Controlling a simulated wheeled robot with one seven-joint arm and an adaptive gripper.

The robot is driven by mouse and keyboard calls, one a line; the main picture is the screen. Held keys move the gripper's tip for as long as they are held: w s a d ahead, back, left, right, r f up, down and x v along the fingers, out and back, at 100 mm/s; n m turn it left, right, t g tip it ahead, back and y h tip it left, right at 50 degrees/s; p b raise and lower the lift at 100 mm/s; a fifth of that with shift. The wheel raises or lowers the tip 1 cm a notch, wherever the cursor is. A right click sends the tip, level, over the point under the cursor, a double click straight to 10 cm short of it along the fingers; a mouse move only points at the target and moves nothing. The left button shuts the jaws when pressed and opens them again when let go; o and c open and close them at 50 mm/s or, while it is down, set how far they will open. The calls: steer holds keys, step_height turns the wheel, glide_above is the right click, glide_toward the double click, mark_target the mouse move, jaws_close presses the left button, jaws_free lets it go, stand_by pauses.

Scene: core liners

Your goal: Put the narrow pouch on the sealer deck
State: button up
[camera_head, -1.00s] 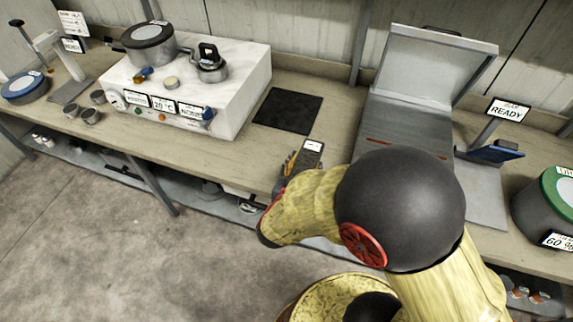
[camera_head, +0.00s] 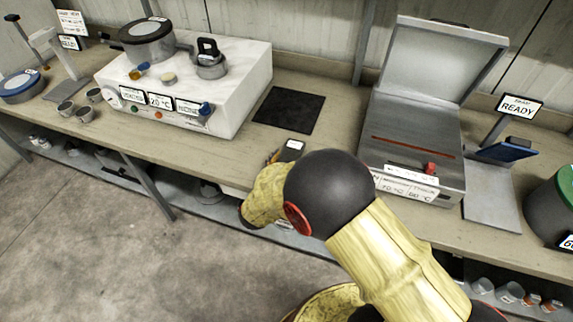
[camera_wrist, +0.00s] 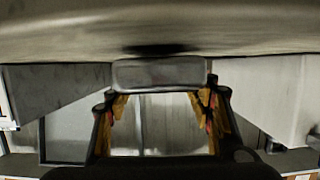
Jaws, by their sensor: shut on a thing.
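The narrow pouch (camera_head: 290,151) is small and dark with a white label. Only its upper end shows in the head view; my arm hides the rest. My gripper (camera_head: 274,157) is shut on it at the bench's front edge, left of the sealer. In the wrist view, a grey piece that seems to be the pouch (camera_wrist: 160,73) spans between my orange-padded fingers. The sealer deck (camera_head: 408,128) is a grey metal surface with a red strip, under a raised lid (camera_head: 440,60). The deck looks empty, and the pouch is apart from it.
A black mat (camera_head: 289,109) lies left of the sealer. A READY sign (camera_head: 518,106) and a blue-topped stand (camera_head: 507,151) are at its right. A white instrument box (camera_head: 185,90) stands at left. A green-lidded drum (camera_head: 555,205) is far right.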

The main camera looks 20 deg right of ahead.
steer(key=shift+f, duration=0.25)
steer(key=shift+f, duration=0.15)
steer(key=o, duration=1.2)
steer(key=shift+f+b, duration=0.1)
steer(key=shift+b, duration=0.25)
